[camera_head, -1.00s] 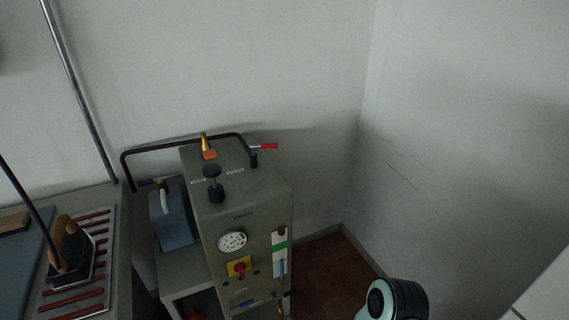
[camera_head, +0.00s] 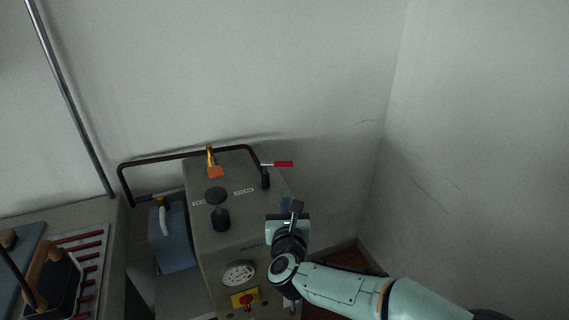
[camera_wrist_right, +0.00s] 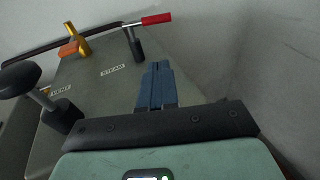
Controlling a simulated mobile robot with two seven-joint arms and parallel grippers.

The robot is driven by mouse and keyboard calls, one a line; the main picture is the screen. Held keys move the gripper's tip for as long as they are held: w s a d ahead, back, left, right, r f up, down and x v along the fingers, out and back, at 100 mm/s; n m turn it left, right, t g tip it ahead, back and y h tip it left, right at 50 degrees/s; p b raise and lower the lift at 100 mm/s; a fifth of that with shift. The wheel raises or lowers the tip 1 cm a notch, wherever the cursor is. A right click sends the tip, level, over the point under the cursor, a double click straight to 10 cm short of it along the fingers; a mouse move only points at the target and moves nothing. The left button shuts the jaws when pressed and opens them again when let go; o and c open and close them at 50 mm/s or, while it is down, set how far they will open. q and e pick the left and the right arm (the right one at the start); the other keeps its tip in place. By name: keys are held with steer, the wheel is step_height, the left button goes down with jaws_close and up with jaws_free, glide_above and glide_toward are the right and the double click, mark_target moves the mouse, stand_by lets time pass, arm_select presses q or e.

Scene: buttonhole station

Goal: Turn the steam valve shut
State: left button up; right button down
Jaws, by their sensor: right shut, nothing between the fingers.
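The steam valve is a red-handled lever (camera_head: 284,164) on a dark stem at the back right of the grey boiler's top (camera_head: 235,195). The red handle points right, away from the pipe; it also shows in the right wrist view (camera_wrist_right: 156,19), beyond the STEAM label (camera_wrist_right: 112,70). My right gripper (camera_head: 296,206) is shut and empty, at the boiler's right side, in front of the lever and apart from it. In the right wrist view its blue-grey fingers (camera_wrist_right: 156,72) are together and point toward the lever. My left gripper is not in view.
A black vent knob (camera_head: 217,197) stands on the boiler top, with a brass fitting (camera_head: 211,160) and a dark pipe (camera_head: 185,157) behind. The front has a gauge (camera_head: 239,274) and red switch (camera_head: 247,300). An iron (camera_head: 50,280) rests at left. Space right of the boiler is free.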

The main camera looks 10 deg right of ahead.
steer(key=p+x, duration=0.1)
steer(key=x, duration=0.2)
steer(key=p+x, duration=0.1)
steer(key=x, duration=0.2)
steer(key=r+p+x, duration=0.1)
steer(key=x, duration=0.2)
steer(key=shift+w+f, duration=0.1)
steer(key=shift+w, duration=0.35)
steer(key=shift+w+d+r+p, duration=0.1)
steer(key=shift+w+r+p, duration=0.1)
steer(key=shift+w+p, duration=0.25)
steer(key=shift+w+d+r+p, duration=0.15)
steer(key=shift+w+p, duration=0.05)
steer(key=shift+w, duration=0.45)
steer(key=shift+w+d+p, duration=0.1)
steer(key=shift+w+p, duration=0.2)
steer(key=shift+w, duration=0.35)
